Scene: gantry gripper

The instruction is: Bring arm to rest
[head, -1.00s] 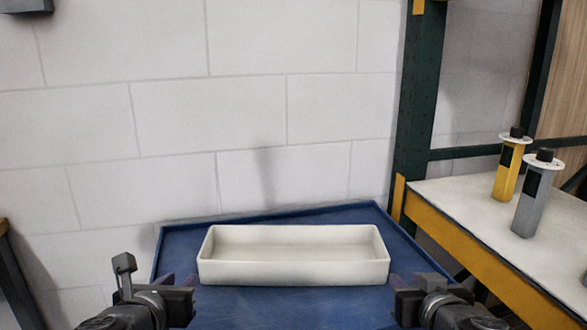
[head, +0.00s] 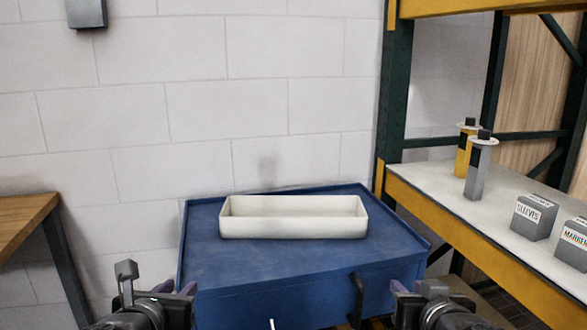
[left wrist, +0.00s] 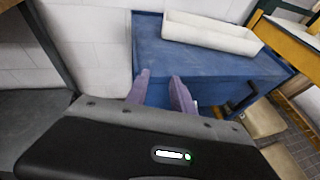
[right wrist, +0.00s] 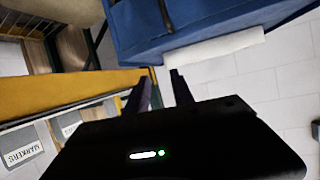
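My left gripper (head: 178,288) is at the lower left of the head view, in front of the left side of a blue cabinet (head: 205,245). Its two purple-grey fingers stand apart with nothing between them in the left wrist view (left wrist: 160,85). My right gripper (head: 404,287) is at the lower right, in front of the cabinet's right side. Its fingers are also apart and empty in the right wrist view (right wrist: 160,85). An empty white tray (head: 293,227) lies on the cabinet top, apart from both grippers.
On the right, a rack shelf with a yellow edge (head: 455,238) holds a yellow post (head: 463,160), a grey post (head: 479,172), a SLEEVES box (head: 534,218) and a MARKERS box (head: 574,243). A wooden table (head: 25,225) is at left. A white wall stands behind.

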